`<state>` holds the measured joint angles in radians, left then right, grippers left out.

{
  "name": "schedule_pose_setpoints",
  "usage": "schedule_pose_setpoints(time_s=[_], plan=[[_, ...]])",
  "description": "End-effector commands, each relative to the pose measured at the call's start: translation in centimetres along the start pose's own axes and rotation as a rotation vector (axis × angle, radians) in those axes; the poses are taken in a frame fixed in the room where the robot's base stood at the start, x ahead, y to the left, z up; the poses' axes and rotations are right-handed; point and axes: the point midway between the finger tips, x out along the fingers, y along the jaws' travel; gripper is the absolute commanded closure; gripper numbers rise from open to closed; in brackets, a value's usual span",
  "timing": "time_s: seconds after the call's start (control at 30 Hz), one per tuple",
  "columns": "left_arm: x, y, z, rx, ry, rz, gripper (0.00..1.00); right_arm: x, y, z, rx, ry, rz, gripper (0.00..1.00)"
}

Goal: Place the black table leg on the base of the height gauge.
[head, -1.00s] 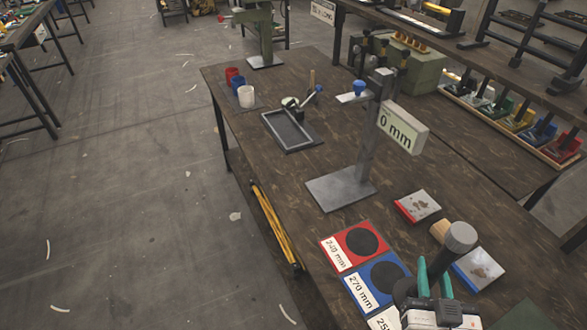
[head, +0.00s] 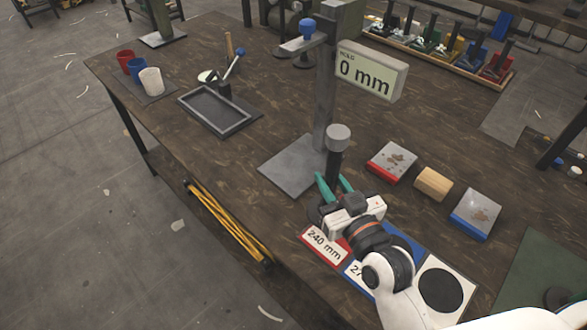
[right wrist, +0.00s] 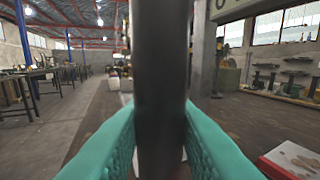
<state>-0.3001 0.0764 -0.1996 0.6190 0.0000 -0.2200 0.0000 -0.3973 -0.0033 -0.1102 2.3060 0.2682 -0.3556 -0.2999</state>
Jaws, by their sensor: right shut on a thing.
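The black table leg (head: 335,166) with a grey round top stands upright in my right gripper (head: 334,184), whose teal fingers are shut on it. In the right wrist view the leg (right wrist: 160,70) fills the middle between the fingers (right wrist: 160,150). The height gauge has a flat grey base (head: 289,168), a grey column (head: 325,95), a blue knob (head: 307,29) on its arm and a display (head: 370,74) reading 0 mm. The leg appears at the base's front right edge; its lower end is largely hidden by the gripper, so contact is unclear. My left gripper is not in view.
The 240 mm red mat (head: 324,246) and a white mat (head: 447,268) lie near my right arm. A red block (head: 391,161), a wooden cylinder (head: 433,184) and a blue block (head: 475,213) lie to the right. A grey tray (head: 219,108) and cups (head: 151,81) stand left of the gauge.

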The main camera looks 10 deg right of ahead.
Motion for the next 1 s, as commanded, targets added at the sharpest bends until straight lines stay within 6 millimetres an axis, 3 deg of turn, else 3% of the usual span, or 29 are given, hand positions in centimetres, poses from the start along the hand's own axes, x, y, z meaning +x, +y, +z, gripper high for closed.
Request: schedule_pose_setpoints(time_s=[0.6,0.83,1.0], plan=[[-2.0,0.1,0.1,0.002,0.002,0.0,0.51,15.3,0.0,0.5,0.001,-0.006,0.0,1.0],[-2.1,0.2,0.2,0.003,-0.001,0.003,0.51,17.6,0.0,0.2,0.001,-0.004,0.0,1.0],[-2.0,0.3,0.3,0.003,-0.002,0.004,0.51,17.6,0.0,-2.2,-0.001,0.001,0.0,1.0]])
